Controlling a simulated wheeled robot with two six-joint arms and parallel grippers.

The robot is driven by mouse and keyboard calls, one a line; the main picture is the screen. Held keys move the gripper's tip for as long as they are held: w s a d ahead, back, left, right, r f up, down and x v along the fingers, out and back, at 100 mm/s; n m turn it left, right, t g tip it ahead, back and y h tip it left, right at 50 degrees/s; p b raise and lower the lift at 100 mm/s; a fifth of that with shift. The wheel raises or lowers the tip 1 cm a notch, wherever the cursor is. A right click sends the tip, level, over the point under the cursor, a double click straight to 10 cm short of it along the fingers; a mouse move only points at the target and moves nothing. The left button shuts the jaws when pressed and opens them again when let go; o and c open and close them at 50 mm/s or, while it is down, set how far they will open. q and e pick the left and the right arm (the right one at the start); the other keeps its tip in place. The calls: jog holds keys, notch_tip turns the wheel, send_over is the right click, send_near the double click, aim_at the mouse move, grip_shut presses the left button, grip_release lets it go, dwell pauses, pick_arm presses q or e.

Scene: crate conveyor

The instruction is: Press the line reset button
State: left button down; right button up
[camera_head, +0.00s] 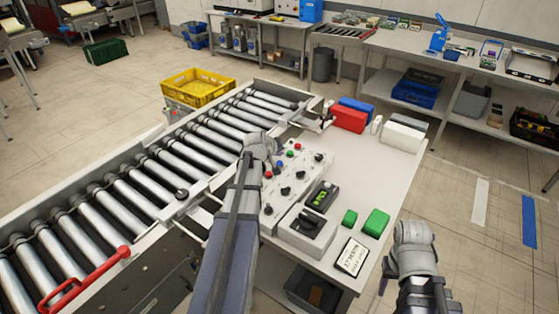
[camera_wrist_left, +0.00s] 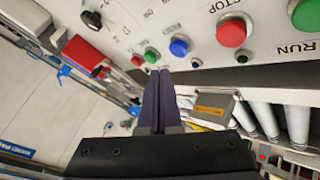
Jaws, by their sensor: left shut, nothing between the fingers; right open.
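The control panel (camera_head: 296,180) is a pale box with coloured buttons and black knobs beside the roller conveyor. In the left wrist view, a blue button (camera_wrist_left: 179,46) sits between a small green button (camera_wrist_left: 152,56) and a large red button (camera_wrist_left: 232,32) marked STOP. A large green button (camera_wrist_left: 305,15) is marked RUN. No readable label marks a reset button. My left gripper (camera_head: 268,152) is over the panel, shut and empty; its fingertips (camera_wrist_left: 160,74) appear just below the blue and small green buttons. Contact cannot be told. My right gripper (camera_head: 412,245) is open, right of the table.
The roller conveyor (camera_head: 150,178) runs along the panel's left side, with a red handle (camera_head: 88,282) at its near end. Red (camera_head: 348,118) and green (camera_head: 376,222) boxes stand on the table. A yellow crate (camera_head: 198,87) is beyond the conveyor. Open floor lies right.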

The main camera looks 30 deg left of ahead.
pick_arm(q)
jog(key=shift+r+p, duration=1.35)
jog(key=shift+r, duration=0.4)
pick_arm(e)
jog(key=shift+r, duration=1.8)
